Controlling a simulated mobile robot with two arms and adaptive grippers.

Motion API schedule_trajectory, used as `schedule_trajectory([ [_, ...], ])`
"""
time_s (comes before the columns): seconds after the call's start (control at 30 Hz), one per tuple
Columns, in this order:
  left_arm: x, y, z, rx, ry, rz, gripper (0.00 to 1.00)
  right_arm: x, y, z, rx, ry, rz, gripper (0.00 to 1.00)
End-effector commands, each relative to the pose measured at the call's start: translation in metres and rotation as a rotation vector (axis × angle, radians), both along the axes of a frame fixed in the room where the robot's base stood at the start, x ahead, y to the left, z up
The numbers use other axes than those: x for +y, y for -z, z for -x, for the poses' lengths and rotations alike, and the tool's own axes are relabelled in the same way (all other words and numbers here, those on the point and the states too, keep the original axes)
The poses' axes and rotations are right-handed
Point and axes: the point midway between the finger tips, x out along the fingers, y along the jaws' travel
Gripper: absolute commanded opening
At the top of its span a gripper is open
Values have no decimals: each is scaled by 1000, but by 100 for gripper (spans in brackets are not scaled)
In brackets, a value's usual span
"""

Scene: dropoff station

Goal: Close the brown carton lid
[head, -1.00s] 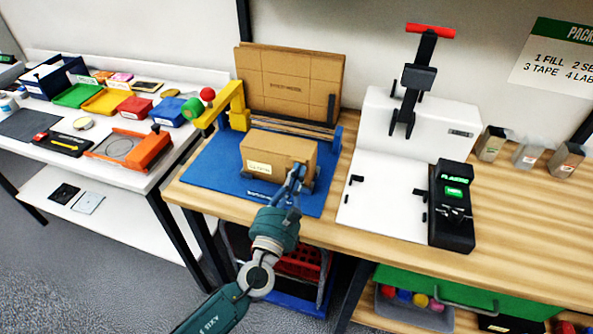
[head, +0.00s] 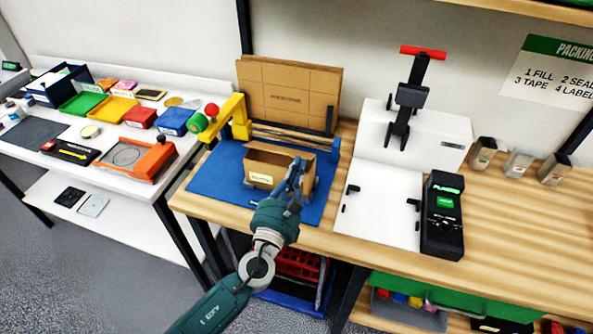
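The brown carton (head: 262,184) sits on the blue mat at the packing bench, with a pale label on its front side. Its top looks open, with a darker inner wall showing behind the front edge. The lid cannot be told apart clearly from the carton's other panels. My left gripper (head: 296,172) is at the carton's front right corner and hides part of it. Its fingers are small and overlap the carton, so contact and opening cannot be told. My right gripper is not in view.
The blue mat (head: 213,182) has a yellow arm (head: 240,117) at its left, and flat cardboard (head: 290,88) stands behind. A white press-like machine (head: 376,212) and a black device (head: 442,215) stand to the right. The bench's right part is mostly clear.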

Motion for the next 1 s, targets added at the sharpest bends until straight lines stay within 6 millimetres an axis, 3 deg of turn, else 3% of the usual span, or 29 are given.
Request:
schedule_trajectory([
  [1.0,3,-12,-7,1,2,-1,0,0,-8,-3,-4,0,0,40],
])
